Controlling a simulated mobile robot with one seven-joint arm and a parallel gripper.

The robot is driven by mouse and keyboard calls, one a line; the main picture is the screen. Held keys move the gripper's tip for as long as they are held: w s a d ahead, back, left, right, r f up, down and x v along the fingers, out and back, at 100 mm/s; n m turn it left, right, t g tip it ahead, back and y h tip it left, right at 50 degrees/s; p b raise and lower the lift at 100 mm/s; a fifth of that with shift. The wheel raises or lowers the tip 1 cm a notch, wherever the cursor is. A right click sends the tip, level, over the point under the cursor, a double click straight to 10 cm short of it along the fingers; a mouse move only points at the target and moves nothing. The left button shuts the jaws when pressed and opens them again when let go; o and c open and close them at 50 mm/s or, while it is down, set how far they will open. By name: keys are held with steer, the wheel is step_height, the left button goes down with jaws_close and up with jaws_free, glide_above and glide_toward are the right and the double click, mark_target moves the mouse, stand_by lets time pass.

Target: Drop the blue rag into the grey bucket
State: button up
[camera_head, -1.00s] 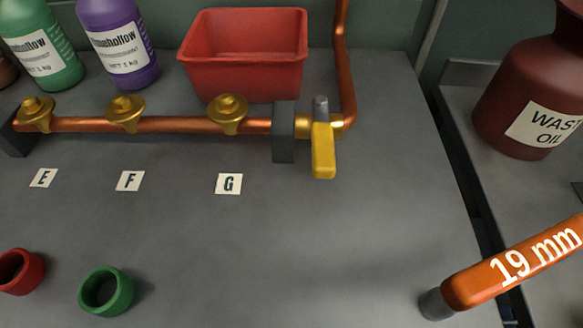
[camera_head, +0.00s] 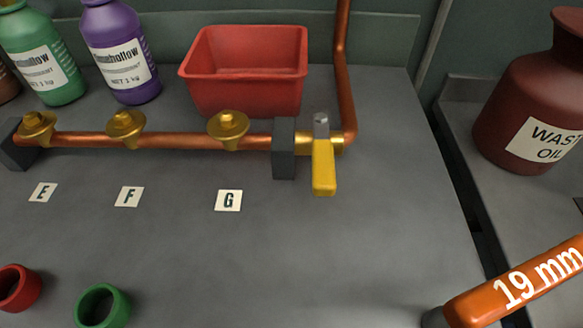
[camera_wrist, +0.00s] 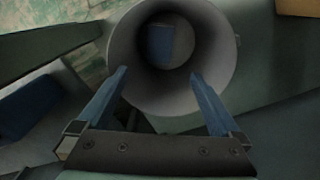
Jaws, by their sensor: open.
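In the wrist view, the grey bucket (camera_wrist: 220,58) is seen from above, with its round mouth beyond my fingertips. A blue piece, which looks like the blue rag (camera_wrist: 160,44), lies inside it, down in the dark interior. My gripper (camera_wrist: 158,72) is open, its two blue fingers spread apart over the near side of the bucket. Nothing is between the fingers. The head view shows neither the bucket, the rag nor my gripper.
In the head view, a red tub (camera_head: 245,85) stands behind a copper pipe (camera_head: 170,140) with brass valves. A yellow-handled valve (camera_head: 323,168), a green ring (camera_head: 102,306) and an orange 19 mm tool (camera_head: 515,287) are also there. The middle of the bench is clear.

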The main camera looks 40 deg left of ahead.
step_height(320, 180, up, 10)
steer(key=p, duration=0.3)
steer(key=shift+p, duration=0.4)
steer(key=shift+s+f, duration=0.1)
